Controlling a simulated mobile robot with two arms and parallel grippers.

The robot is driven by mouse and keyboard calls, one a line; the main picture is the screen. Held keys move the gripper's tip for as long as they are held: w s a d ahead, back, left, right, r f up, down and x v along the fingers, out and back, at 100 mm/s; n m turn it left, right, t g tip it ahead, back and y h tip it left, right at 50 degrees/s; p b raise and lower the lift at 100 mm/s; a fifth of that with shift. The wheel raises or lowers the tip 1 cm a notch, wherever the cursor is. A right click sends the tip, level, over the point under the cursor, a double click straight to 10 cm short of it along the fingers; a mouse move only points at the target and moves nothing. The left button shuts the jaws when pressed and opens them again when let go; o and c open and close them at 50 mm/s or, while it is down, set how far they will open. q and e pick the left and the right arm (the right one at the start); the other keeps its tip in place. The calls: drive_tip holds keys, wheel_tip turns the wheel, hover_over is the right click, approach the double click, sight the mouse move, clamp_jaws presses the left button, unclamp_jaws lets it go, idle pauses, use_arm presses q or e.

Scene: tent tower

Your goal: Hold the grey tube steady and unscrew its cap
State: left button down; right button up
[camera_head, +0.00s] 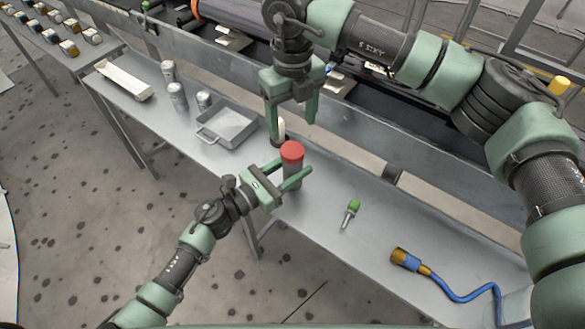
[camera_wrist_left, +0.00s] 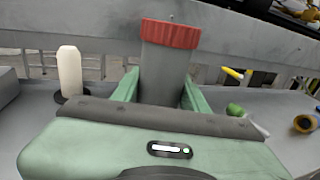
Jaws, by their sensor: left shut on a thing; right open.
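The grey tube (camera_wrist_left: 165,76) stands upright on the metal bench with its red cap (camera_head: 292,151) on top. The cap also shows in the left wrist view (camera_wrist_left: 170,33). My left gripper (camera_head: 293,180) is shut on the tube's body, below the cap, with a green finger on each side. The tube's lower part is hidden behind the gripper in the left wrist view. My right gripper (camera_head: 291,115) is open and empty, fingers pointing down. In the head view it appears above and behind the cap, apart from it.
A white candle-like cylinder (camera_wrist_left: 69,72) stands on a dark base left of the tube. A grey tray (camera_head: 228,127), several cans (camera_head: 178,97) and a white box (camera_head: 124,79) lie further left. A green-handled tool (camera_head: 351,212) and a blue hose (camera_head: 455,292) lie right.

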sight(292, 150)
drive_tip(key=m, duration=2.2)
drive_tip(key=shift+f, duration=4)
drive_tip(key=shift+c, duration=0.4)
